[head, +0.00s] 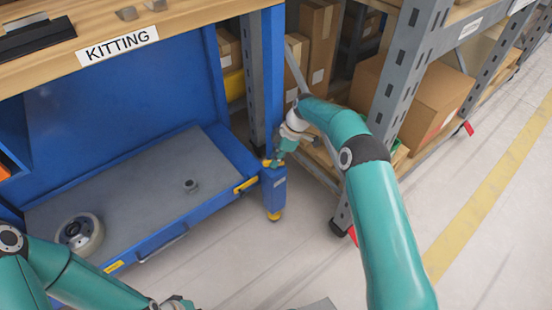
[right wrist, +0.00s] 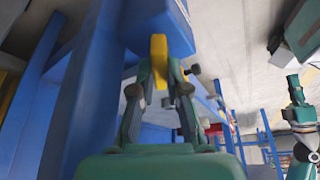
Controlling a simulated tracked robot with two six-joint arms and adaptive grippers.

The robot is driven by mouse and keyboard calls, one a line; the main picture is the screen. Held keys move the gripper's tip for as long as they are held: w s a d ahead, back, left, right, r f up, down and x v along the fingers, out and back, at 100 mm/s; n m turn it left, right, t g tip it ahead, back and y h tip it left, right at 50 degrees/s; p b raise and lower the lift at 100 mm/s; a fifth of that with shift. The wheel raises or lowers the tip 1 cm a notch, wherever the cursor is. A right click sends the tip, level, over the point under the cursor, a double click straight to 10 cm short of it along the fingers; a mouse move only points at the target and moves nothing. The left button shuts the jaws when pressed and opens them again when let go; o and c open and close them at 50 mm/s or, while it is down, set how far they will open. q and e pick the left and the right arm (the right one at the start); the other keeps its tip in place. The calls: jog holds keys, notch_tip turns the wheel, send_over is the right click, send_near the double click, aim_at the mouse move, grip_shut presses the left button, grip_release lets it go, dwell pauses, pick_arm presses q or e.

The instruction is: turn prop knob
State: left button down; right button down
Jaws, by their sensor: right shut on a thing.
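The prop knob, a small yellow piece (head: 267,162), sits at the top of a short blue leg (head: 273,190) at the right front corner of the blue workbench. My right gripper (head: 276,160) is at this piece and partly covers it. In the right wrist view the yellow piece (right wrist: 158,58) stands between the two fingers of my right gripper (right wrist: 160,80), which is shut on it. How far the knob is turned cannot be told. My left gripper (head: 177,304) shows only in part at the bottom edge, and its fingers are cut off.
The workbench has a wooden top with a KITTING label (head: 118,44) and a grey lower shelf (head: 140,175). A small grey cylinder (head: 190,186) and a round wheel-like part (head: 80,233) lie on the shelf. A grey rack (head: 405,70) with cardboard boxes stands close right of my gripper.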

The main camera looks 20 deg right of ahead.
jog(key=shift+w+d+r, duration=0.1)
jog(key=shift+w, duration=0.1)
jog(key=c, duration=1.2)
grip_release()
jog(key=shift+o, duration=0.2)
jog(key=shift+s, duration=0.1)
jog(key=v, duration=1.1)
jog(key=shift+r, duration=0.4)
jog(key=shift+s, duration=0.1)
